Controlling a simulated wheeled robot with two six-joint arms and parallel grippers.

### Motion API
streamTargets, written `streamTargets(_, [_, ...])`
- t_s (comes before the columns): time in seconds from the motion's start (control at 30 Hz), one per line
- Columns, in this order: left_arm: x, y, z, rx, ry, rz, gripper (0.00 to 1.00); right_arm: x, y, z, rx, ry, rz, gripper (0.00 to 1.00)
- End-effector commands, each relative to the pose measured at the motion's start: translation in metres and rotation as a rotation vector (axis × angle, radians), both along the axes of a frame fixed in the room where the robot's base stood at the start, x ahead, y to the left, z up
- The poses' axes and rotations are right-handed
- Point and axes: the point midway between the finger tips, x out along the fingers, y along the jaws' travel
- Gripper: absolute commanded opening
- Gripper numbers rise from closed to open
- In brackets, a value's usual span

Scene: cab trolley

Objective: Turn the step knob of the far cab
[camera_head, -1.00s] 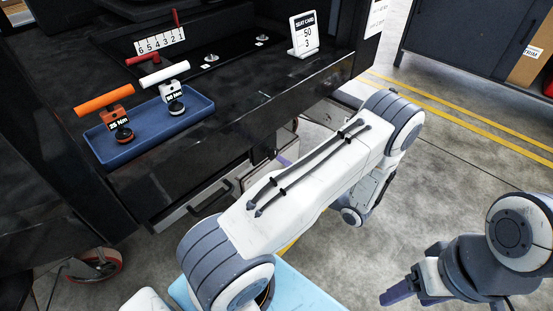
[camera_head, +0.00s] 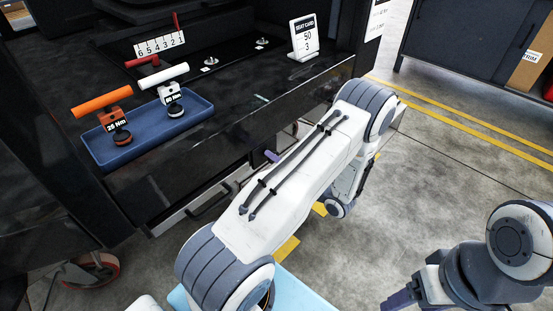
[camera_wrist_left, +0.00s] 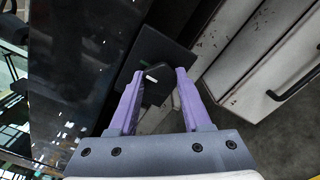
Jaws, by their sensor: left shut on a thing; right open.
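In the left wrist view, a dark knob (camera_wrist_left: 156,92) with a white mark sits in front of a square black plate (camera_wrist_left: 153,50). My left gripper (camera_wrist_left: 160,75) has its purple fingers on either side of this knob and is shut on it. In the head view my left gripper (camera_head: 271,156) is mostly hidden behind my left arm; only a purple finger shows, by the front of the dark cab (camera_head: 240,125). The knob is hidden there. My right gripper (camera_head: 400,299) is open at the lower right, far from the cab and partly cut off.
A blue tray (camera_head: 150,147) on the cab holds an orange-handled tool (camera_head: 104,100) and a white-handled tool (camera_head: 165,76). A seat card (camera_head: 305,38) stands reading 50 and 3. A numbered scale (camera_head: 160,44) is behind a red lever (camera_head: 141,62). Open floor lies right.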

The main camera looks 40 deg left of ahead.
Motion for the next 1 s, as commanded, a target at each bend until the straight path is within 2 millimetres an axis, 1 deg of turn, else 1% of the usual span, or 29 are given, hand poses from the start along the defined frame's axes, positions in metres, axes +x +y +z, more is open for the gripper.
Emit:
streamTargets(0.17, [0.0,0.0,0.0,-0.002,-0.02,0.001,0.0,0.0,0.0,0.002,0.0,0.0,0.0,0.7])
streamTargets(0.37, [0.0,0.0,0.001,-0.008,-0.1,0.001,0.0,0.0,0.0,0.007,0.0,0.0,0.0,0.7])
streamTargets(0.57, [0.0,0.0,0.002,-0.02,-0.25,0.001,0.0,0.0,0.0,0.014,0.0,0.0,0.0,0.7])
streamTargets(1.0, [-0.001,0.0,0.001,-0.053,-0.667,0.001,0.0,0.0,0.0,0.029,0.0,0.0,0.0,0.7])
